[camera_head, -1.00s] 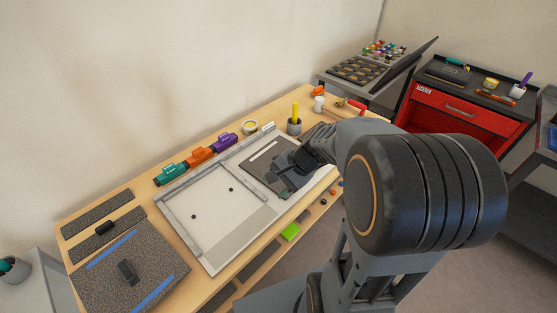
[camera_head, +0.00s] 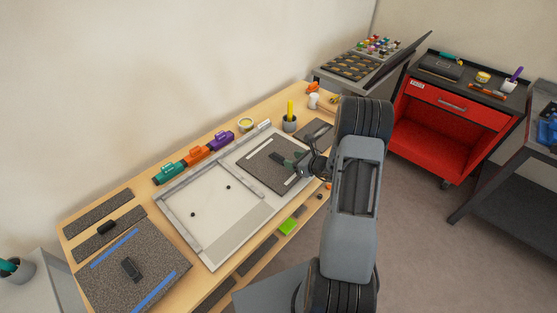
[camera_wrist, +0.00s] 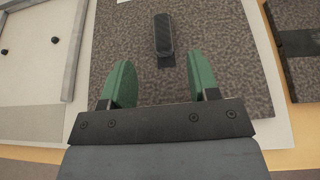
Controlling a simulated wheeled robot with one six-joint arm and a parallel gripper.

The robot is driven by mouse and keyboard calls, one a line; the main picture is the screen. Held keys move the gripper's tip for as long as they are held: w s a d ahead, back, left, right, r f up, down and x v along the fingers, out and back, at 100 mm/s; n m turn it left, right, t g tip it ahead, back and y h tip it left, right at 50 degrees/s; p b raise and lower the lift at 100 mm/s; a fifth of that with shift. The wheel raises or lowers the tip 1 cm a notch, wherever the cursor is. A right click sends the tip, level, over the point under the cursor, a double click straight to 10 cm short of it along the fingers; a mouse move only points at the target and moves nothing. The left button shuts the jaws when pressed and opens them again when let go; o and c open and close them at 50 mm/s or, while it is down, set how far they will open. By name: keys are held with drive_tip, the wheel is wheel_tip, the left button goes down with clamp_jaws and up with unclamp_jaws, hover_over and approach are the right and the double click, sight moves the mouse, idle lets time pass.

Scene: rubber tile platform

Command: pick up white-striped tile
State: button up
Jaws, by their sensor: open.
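The white-striped tile (camera_head: 257,172) is a dark speckled square lying flat on the right part of the white framed tray (camera_head: 222,214). A white stripe shows near its far edge in the head view. In the wrist view the tile (camera_wrist: 232,72) fills the middle, with an upright black handle (camera_wrist: 163,35) near its center. My gripper (camera_wrist: 161,80) is open, its two green fingers apart and empty. It is over the tile, with the handle ahead of the gap between the fingers. In the head view my gripper (camera_head: 292,163) hides part of the tile's right side.
A blue-striped tile (camera_head: 158,265) with a black handle lies at the left. Teal, orange and purple clamps (camera_head: 195,157) line the tray's back edge. A cup with a yellow tool (camera_head: 290,122) stands behind. The tray's left part is bare apart from small black dots.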

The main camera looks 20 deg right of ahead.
sight(280, 157)
drive_tip(key=shift+p+x, duration=0.95)
drive_tip(key=shift+x, duration=2.8)
drive_tip(key=shift+d+f, duration=0.15)
drive_tip(key=shift+d, duration=0.05)
drive_tip(key=shift+c, duration=0.4)
clamp_jaws()
